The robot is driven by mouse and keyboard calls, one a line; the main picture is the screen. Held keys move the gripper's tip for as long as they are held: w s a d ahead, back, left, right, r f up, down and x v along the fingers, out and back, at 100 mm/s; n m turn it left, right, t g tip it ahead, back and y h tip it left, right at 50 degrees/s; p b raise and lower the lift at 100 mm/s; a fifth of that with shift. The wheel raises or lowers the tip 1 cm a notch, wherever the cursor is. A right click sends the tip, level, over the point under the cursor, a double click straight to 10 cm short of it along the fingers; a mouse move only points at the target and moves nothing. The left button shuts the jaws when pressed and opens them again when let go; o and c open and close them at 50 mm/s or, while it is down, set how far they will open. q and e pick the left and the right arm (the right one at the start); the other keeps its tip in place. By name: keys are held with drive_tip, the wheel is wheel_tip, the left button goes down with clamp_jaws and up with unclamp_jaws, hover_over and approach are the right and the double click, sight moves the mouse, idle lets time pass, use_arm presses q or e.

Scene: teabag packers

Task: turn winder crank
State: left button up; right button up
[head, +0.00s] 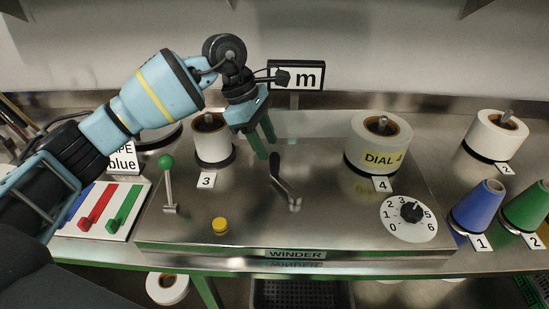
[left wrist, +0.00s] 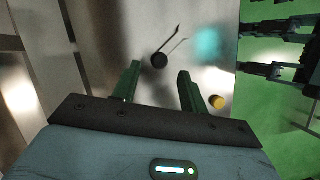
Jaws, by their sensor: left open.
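The winder crank (head: 285,182) is a dark bent handle standing on the steel top of the winder (head: 330,225), near its middle. My left gripper (head: 262,147) is open, its two green fingers pointing down just behind and left of the crank, apart from it in the head view. In the left wrist view, the open fingers (left wrist: 155,85) show with a dark round knob (left wrist: 159,60) beyond their tips, likely part of the crank. Nothing is seen between the fingers. My right gripper is not in view.
A green-balled lever (head: 168,180) and yellow button (head: 220,226) lie left of the crank. White rolls stand on spindles 3 (head: 212,145) and 4 (head: 365,145). A dial (head: 410,213) is at right. The panel around the crank's front is clear.

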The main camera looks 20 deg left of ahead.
sight(274, 160)
use_arm(q)
drive_tip(key=shift+x, duration=2.95)
drive_tip(key=shift+w, duration=0.1)
clamp_jaws()
